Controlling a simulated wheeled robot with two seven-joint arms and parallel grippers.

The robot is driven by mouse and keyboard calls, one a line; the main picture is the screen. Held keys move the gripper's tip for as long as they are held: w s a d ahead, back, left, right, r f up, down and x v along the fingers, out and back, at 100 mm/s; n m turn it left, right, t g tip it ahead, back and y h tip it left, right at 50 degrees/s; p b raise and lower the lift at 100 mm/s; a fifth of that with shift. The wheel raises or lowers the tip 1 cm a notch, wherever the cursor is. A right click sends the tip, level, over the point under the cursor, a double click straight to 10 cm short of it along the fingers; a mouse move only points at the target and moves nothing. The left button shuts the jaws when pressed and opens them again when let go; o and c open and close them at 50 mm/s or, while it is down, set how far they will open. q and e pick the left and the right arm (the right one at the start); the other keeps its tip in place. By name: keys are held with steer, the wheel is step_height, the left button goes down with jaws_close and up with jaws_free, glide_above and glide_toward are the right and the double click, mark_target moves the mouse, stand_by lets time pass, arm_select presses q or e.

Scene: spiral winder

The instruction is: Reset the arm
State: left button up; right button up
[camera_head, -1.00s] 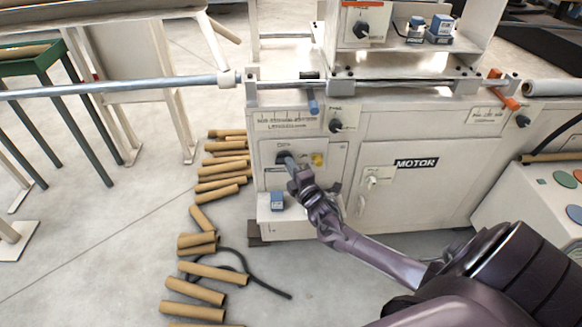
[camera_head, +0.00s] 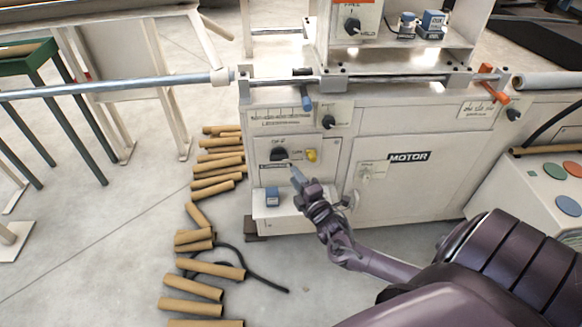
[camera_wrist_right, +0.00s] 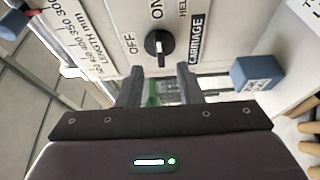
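My right gripper (camera_head: 297,174) is in front of the machine's lower left panel, just below and to the right of a black rotary knob (camera_head: 279,153). In the right wrist view the fingers of my right gripper (camera_wrist_right: 160,86) are apart with nothing between them. The knob (camera_wrist_right: 158,42) lies beyond the fingertips, clear of them, beside printed OFF, ON and CARRIAGE labels. My left gripper is not in view.
A yellow knob (camera_head: 311,155) sits right of the black one. A blue block (camera_head: 272,196) sits on the ledge below; it also shows in the wrist view (camera_wrist_right: 256,73). Cardboard tubes (camera_head: 217,270) lie on the floor at left. A steel shaft (camera_head: 120,85) crosses above.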

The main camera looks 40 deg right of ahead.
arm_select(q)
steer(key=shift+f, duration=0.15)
arm_select(e)
steer(key=shift+s, duration=0.3)
